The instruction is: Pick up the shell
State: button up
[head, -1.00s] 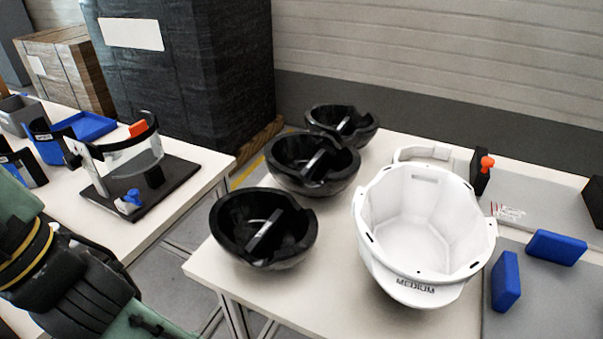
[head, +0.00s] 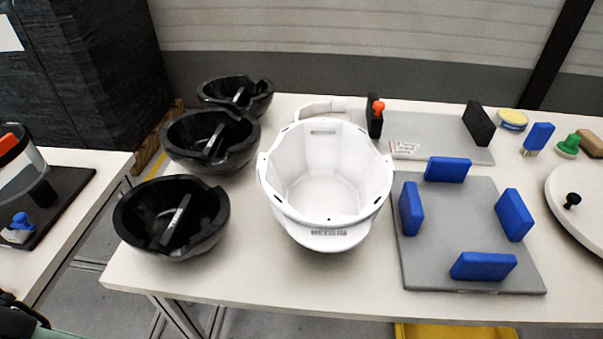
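The white helmet shell (head: 325,180) lies upside down on the table, its open hollow facing up and its brim toward the near side. It stands between the black bowls and the grey plate with blue blocks. Nothing is touching it from above. My gripper is not in view; only a small dark and green part of my arm shows at the lower left corner of the head view.
Three black bowls (head: 172,217) stand in a row left of the shell. A grey plate (head: 455,221) with several blue blocks is to its right. Another grey plate (head: 430,134) with black uprights lies behind. A second table (head: 82,214) is at left, across a gap.

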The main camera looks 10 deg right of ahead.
aim_at(325, 180)
jog(key=k+l+z, duration=0.2)
jog(key=k+z, duration=0.15)
jog(key=k+l+z, duration=0.7)
jog(key=i+j, duration=0.25)
jog(key=i, duration=0.25)
